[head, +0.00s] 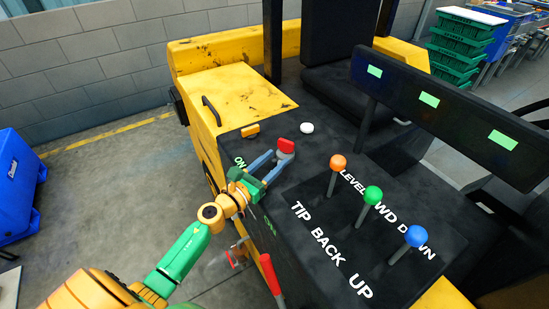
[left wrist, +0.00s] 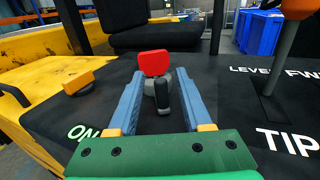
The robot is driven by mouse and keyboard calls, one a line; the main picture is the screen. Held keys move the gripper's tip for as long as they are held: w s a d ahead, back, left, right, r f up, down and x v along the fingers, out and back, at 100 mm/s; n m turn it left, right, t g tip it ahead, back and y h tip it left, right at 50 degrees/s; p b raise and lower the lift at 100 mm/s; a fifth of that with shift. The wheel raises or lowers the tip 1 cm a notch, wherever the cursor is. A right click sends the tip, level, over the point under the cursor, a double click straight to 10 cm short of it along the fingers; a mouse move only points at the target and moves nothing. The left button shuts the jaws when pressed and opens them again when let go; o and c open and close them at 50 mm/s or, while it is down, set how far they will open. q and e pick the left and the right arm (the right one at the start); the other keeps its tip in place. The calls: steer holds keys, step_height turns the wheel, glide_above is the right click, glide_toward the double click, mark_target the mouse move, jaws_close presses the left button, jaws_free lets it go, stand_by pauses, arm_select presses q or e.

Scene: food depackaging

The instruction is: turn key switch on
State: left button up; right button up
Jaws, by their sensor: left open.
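The key switch (head: 286,147) stands on the black console of the yellow vehicle. It has a red top and a grey base. In the left wrist view the key switch (left wrist: 155,64) shows its red top straight ahead, with a dark upright piece (left wrist: 162,95) in front of its grey base. My left gripper (head: 271,160) is open, its two blue fingers reaching toward the switch. In the left wrist view the fingers of my left gripper (left wrist: 158,84) lie on either side of the switch; I cannot tell whether they touch it. My right gripper is not in view.
Three levers with orange (head: 338,161), green (head: 373,194) and blue (head: 416,236) knobs stand right of the switch. A white round button (head: 307,128) and a yellow block (head: 250,131) lie near it. A red handle (head: 271,275) rises below. "ON" (head: 240,161) is printed left.

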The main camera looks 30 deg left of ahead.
arm_select(q)
steer(key=shift+w+d, duration=0.2)
steer(key=shift+a, duration=0.1)
steer(key=shift+c, duration=0.4)
jaws_close()
stand_by(0.9)
